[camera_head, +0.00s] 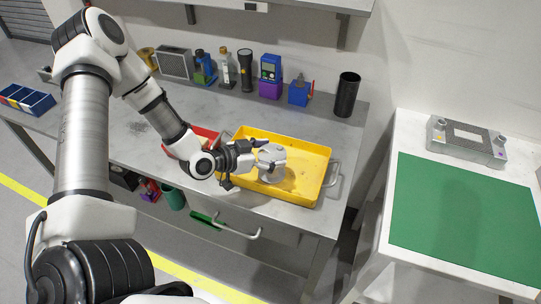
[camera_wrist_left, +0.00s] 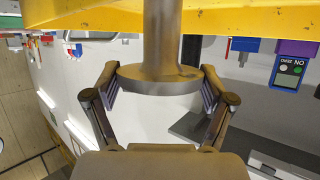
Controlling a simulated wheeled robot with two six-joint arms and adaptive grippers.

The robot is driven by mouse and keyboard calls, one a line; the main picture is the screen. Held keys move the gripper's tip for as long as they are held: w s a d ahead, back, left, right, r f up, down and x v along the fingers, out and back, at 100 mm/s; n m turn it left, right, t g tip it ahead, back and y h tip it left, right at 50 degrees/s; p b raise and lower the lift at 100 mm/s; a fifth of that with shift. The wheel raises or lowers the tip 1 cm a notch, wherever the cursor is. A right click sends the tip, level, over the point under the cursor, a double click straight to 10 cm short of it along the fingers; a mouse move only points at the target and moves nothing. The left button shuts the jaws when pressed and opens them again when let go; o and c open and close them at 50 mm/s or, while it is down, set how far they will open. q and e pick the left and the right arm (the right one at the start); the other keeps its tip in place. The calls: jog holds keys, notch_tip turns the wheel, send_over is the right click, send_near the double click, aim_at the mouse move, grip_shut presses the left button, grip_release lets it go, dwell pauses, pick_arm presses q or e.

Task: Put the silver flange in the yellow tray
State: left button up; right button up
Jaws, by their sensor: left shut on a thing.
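The silver flange (camera_head: 272,155) is a grey metal disc with a round shaft. In the left wrist view the disc (camera_wrist_left: 160,80) sits between my left gripper's two fingers, with the shaft (camera_wrist_left: 162,35) running up the picture. My left gripper (camera_head: 264,160) is shut on the flange, within the outline of the yellow tray (camera_head: 308,187) in the head view. A yellow edge of the tray (camera_wrist_left: 85,16) crosses the top of the wrist view. I cannot tell whether the flange touches the tray floor. My right gripper is in neither view.
A red tray (camera_head: 205,133) lies left of the yellow tray, partly behind my arm. A black cylinder (camera_head: 347,94), a flashlight (camera_head: 245,70) and a blue meter (camera_head: 270,68) stand along the back. A side table with a green mat (camera_head: 465,215) is at the right.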

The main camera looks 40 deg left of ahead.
pick_arm(q)
jog(key=shift+s, duration=0.2)
jog(key=o, duration=1)
jog(key=shift+o, duration=1.1)
jog(key=shift+w, duration=0.1)
